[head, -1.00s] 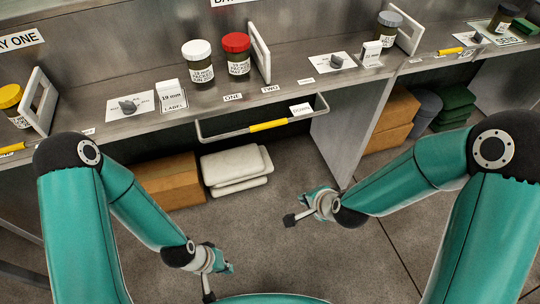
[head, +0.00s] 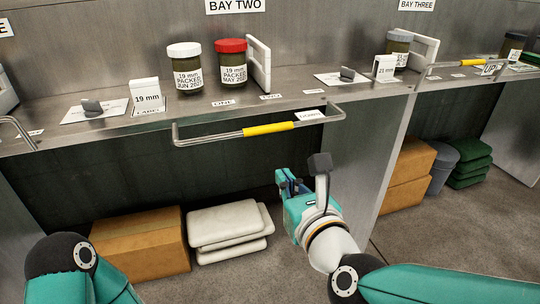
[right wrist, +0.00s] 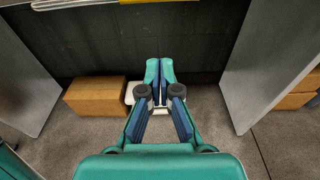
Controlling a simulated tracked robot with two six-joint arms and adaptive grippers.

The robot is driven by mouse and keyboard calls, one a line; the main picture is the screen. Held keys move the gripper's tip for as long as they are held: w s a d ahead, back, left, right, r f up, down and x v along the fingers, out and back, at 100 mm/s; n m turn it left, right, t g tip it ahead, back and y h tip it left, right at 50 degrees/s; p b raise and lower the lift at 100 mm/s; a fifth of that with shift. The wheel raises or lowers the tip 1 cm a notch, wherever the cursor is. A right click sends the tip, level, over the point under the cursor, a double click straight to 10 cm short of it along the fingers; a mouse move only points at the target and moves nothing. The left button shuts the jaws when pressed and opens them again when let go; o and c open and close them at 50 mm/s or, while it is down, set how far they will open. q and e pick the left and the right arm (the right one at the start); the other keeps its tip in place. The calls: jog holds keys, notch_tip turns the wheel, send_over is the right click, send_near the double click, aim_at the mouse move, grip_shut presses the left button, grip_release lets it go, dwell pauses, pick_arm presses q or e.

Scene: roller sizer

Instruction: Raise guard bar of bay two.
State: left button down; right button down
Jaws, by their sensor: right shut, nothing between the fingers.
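The guard bar of bay two (head: 200,138) is a thin metal loop with a yellow grip (head: 268,129). It sticks out in front of the counter edge at about counter height, under the BAY TWO sign (head: 235,6). A small label (head: 309,115) lies by its right end. Part of the bar (right wrist: 75,4) shows at the top left of the right wrist view. My right gripper (head: 284,178) is shut and empty, below the yellow grip and apart from it. Its closed fingers (right wrist: 160,80) point toward the dark panel under the counter. My left gripper is out of view.
Two jars, white-lidded (head: 187,66) and red-lidded (head: 232,62), stand on the counter behind the bar. A cardboard box (head: 140,243) and pale folded sacks (head: 228,225) lie below. A metal side panel (head: 368,150) stands right of my right gripper.

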jog(key=shift+w, duration=0.1)
jog(key=b+x, duration=0.1)
jog(key=x, duration=0.9)
jog(key=r, duration=0.2)
jog(key=s+r+p, duration=0.1)
jog(key=r, duration=0.1)
jog(key=shift+d, duration=0.1)
jog(key=shift+p, duration=0.35)
